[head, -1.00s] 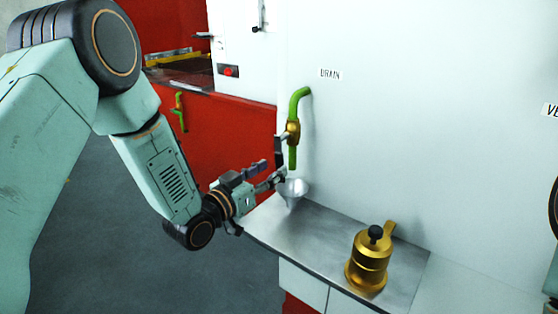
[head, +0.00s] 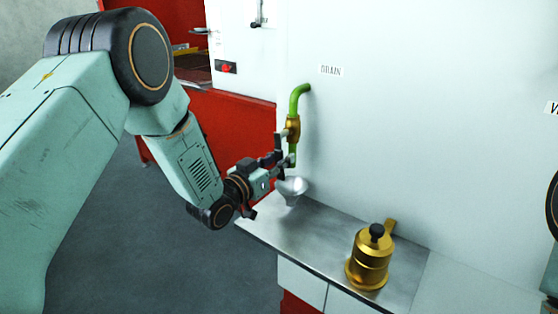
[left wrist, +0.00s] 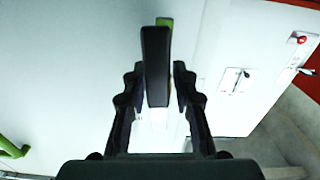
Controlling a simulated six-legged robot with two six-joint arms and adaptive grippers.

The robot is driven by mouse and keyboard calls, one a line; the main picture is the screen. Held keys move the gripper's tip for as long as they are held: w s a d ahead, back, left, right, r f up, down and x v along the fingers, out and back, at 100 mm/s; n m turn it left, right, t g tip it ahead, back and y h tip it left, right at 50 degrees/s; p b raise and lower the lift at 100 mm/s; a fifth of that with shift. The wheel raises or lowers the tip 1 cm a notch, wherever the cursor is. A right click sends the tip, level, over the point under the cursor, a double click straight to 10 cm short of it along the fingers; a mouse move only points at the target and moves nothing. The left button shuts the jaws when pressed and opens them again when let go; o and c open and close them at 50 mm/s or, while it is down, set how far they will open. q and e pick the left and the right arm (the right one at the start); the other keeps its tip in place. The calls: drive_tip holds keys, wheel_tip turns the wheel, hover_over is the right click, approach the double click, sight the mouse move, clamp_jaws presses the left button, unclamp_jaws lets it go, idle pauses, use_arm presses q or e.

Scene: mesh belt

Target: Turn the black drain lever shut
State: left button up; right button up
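The black drain lever (head: 278,142) hangs at the left of the brass valve (head: 293,129) on the green drain pipe (head: 299,98). My left gripper (head: 277,161) is at the lever's lower part, just above the funnel. In the left wrist view the lever (left wrist: 155,65) stands between the two dark fingers of my left gripper (left wrist: 158,88). The fingers are apart, with a gap at the right of the lever; contact at the left finger is unclear. The lever hides most of the valve there. My right gripper is out of view.
A metal funnel (head: 292,187) stands below the pipe, close under my left gripper. A brass pot with a black knob (head: 368,258) stands on the steel shelf (head: 310,238). The white wall (head: 420,120) is close behind the pipe. Red machinery (head: 235,130) is at the left.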

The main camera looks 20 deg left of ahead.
use_arm(q)
drive_tip(key=shift+s+d+r, duration=0.15)
drive_tip(key=shift+d, duration=0.1)
drive_tip(key=shift+c, duration=2.2)
drive_tip(key=shift+a, duration=0.25)
clamp_jaws()
drive_tip(key=shift+d, duration=0.1)
